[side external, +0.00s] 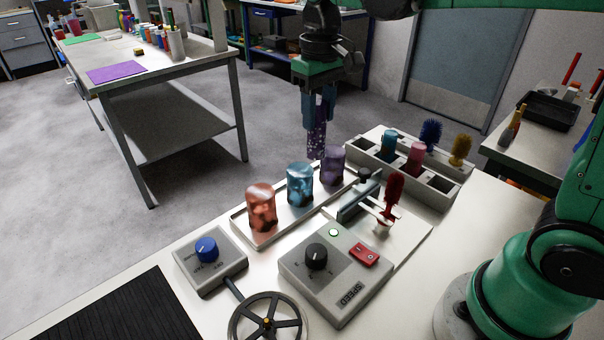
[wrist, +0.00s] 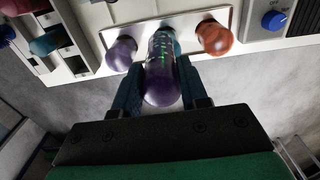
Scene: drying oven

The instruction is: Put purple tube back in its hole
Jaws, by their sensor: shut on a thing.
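A speckled purple tube (side external: 317,138) hangs upright from my gripper (side external: 318,103), which is shut on its upper part. The tube's lower end is close to the purple jar (side external: 333,160) on the tray; I cannot tell whether they touch. In the wrist view the tube (wrist: 161,75) lies between the fingers of my gripper (wrist: 160,88) and partly hides the teal jar behind it. The white rack (side external: 461,181), with square holes, stands to the right of the tube. It holds a teal tube (side external: 390,146) and a pink tube (side external: 416,156); some holes are empty.
The shallow tray (side external: 240,222) also holds an orange jar (side external: 261,206) and a blue jar (side external: 300,183). A dark-handled device (side external: 357,199) and red brush (side external: 393,195) stand between tray and rack. Blue (side external: 430,134) and yellow (side external: 460,148) brushes rise behind the rack. Control boxes (side external: 338,278) are in front.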

